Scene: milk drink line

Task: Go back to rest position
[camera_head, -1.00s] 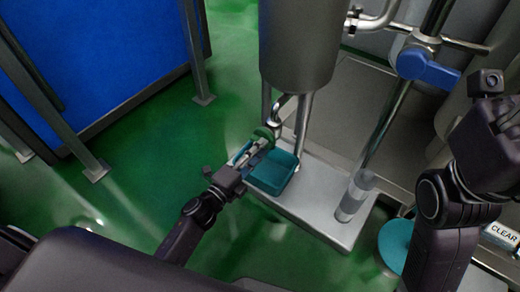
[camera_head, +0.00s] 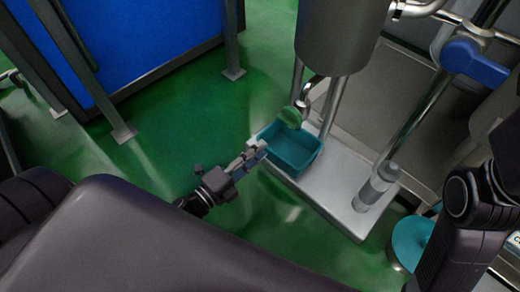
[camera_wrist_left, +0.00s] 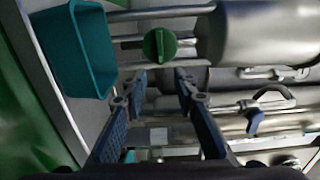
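My left gripper (camera_head: 256,154) is in the middle of the head view, at the near left side of a teal open-topped bin (camera_head: 306,170). In the left wrist view its two blue-padded fingers (camera_wrist_left: 161,80) are apart with nothing held between them. A green round knob (camera_head: 290,117) sits on the outlet under the steel tank, above the bin's far edge. In the wrist view the knob (camera_wrist_left: 160,45) lies beyond the fingertips, clear of them, and the bin (camera_wrist_left: 90,48) is to the left. My right arm shows at the right edge; its gripper is out of frame.
The steel tank (camera_head: 338,35) stands on legs over a metal platform (camera_head: 335,205). A blue-handled valve pipe (camera_head: 474,62) and a teal round disc (camera_head: 411,242) are on the right. Green floor (camera_head: 175,130) is open at left, below a blue panel (camera_head: 145,45).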

